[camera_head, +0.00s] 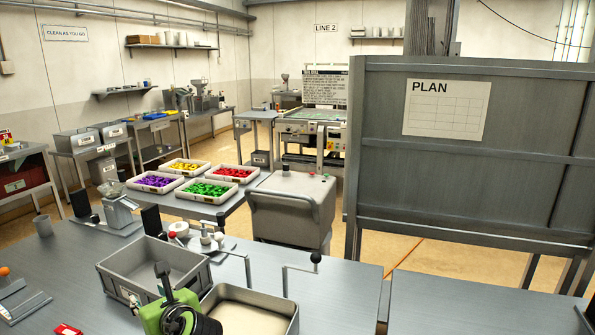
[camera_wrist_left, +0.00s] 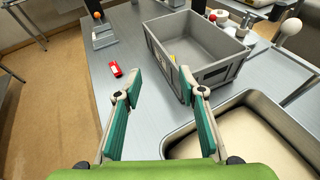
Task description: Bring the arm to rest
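My left gripper (camera_wrist_left: 160,93) is open and empty, with its two teal-padded fingers apart. In the wrist view it is above the table, left of a metal pan (camera_wrist_left: 262,140) and in front of a grey bin (camera_wrist_left: 222,75). In the head view its green body (camera_head: 172,312) is at the bottom, in front of the grey bin (camera_head: 122,283) and left of the pan (camera_head: 291,318). Its fingertips do not show clearly there. My right gripper is not in view.
A small red object (camera_wrist_left: 116,71) lies on the table left of the bin. A crank handle with a black knob (camera_head: 315,258) rises behind the pan. A grey hood with a handle (camera_head: 290,205) stands behind. The table right of the pan (camera_head: 345,295) is clear.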

